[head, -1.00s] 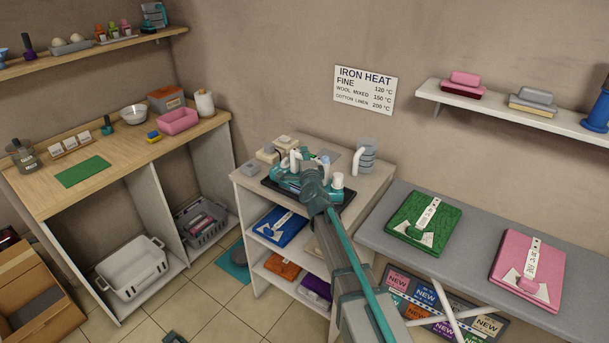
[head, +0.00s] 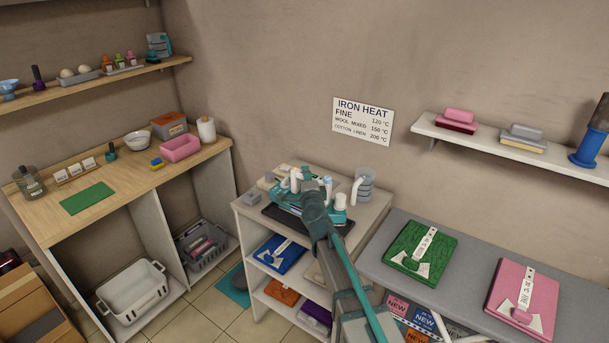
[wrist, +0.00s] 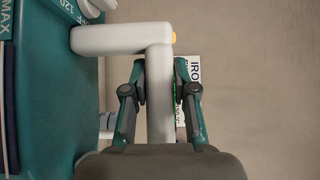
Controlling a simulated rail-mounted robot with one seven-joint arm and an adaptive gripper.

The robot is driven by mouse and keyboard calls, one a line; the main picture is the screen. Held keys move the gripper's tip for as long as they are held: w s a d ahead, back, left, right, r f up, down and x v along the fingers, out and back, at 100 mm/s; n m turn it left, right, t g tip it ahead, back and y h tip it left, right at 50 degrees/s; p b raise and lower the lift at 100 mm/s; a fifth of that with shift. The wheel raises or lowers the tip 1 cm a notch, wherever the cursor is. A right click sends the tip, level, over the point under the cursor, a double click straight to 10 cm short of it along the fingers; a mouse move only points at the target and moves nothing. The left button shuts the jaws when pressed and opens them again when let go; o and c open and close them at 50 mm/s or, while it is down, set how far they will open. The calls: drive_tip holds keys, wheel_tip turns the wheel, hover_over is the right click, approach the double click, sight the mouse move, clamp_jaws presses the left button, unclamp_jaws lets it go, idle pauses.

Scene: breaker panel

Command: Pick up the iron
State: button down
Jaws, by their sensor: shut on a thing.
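The iron (head: 287,203) is teal with a white handle, over a dark mat (head: 282,219) on top of the white shelf unit. I cannot tell whether it touches the mat. In the wrist view the iron's teal body (wrist: 60,105) fills the left side, with its white handle reaching right. My gripper (wrist: 159,84) is shut on a white upright part of that handle, one finger on each side. In the head view my gripper (head: 305,183) is at the iron, and my arm hides part of its right side.
A clear ribbed cup (head: 366,184) and a white bottle (head: 340,201) stand close to the iron's right. Small grey and cream items crowd its back left. A grey board (head: 380,268) with green and pink folded cloths lies to the right. The wall is close behind.

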drive_tip(key=s+d+r+p, duration=0.2)
drive_tip(key=s+r, duration=0.3)
drive_tip(key=s, duration=0.5)
drive_tip(key=shift+d+r+p, duration=0.25)
drive_tip(key=shift+r+p, duration=0.15)
drive_tip(key=shift+p, duration=0.35)
drive_tip(key=shift+r, duration=0.15)
drive_tip(key=shift+r+p, duration=0.95)
drive_tip(key=shift+r, duration=0.9)
drive_tip(key=shift+f, duration=0.1)
